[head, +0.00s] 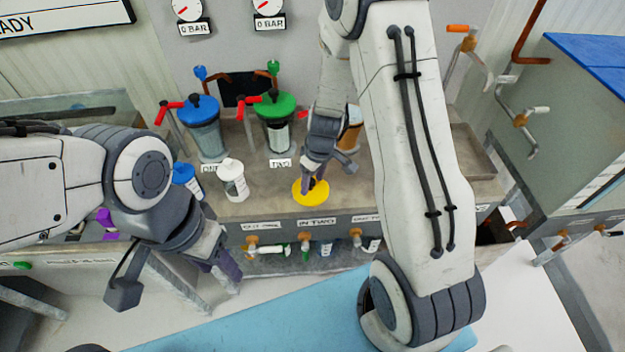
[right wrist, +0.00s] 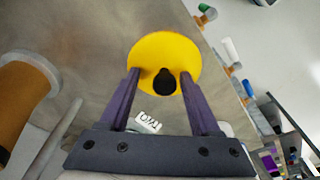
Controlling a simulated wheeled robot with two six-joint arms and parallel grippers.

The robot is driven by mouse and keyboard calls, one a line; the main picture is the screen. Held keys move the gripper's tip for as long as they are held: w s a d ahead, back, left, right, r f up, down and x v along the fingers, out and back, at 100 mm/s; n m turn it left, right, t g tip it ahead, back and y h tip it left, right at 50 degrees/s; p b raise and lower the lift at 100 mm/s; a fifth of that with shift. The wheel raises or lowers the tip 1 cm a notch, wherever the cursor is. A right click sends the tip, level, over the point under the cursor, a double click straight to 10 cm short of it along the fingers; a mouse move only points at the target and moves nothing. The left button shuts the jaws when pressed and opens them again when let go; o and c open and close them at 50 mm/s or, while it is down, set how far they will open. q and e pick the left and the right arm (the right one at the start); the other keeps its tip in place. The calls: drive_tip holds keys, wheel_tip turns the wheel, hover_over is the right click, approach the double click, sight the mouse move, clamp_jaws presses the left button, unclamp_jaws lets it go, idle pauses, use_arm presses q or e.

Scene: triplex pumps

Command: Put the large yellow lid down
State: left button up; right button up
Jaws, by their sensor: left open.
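The large yellow lid (head: 311,196) lies flat on the grey bench near its front edge, as far as I can tell. In the right wrist view the yellow lid (right wrist: 150,55) shows its black knob (right wrist: 165,82). My right gripper (head: 314,184) is over the lid; its purple fingers (right wrist: 160,76) stand apart on either side of the knob, with a gap to each side. My left gripper (head: 230,280) is open and empty in front of the bench, at the left, away from the lid.
A blue-lidded canister (head: 205,130) and a green-lidded canister (head: 275,120) stand at the back. A lidless amber canister (head: 352,135) is partly behind my right arm. A white jar (head: 233,180) stands left of the lid. Valves (head: 300,246) line the bench front.

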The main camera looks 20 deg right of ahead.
sight(317, 191)
drive_tip(key=shift+r, duration=0.2)
wheel_tip(317, 191, up, 11)
drive_tip(key=s+p, duration=0.2)
drive_tip(key=s+a+r, duration=0.6)
drive_tip(key=s+a, duration=0.1)
drive_tip(key=a, duration=0.2)
drive_tip(key=s+a+r, duration=0.2)
drive_tip(key=s, duration=0.5)
drive_tip(key=s+a+r+n+g, duration=0.1)
drive_tip(key=s+a+r, duration=0.1)
drive_tip(key=s, duration=0.5)
drive_tip(key=shift+s+a+g, duration=0.3)
drive_tip(key=shift+s+a, duration=0.1)
drive_tip(key=shift+a, duration=0.15)
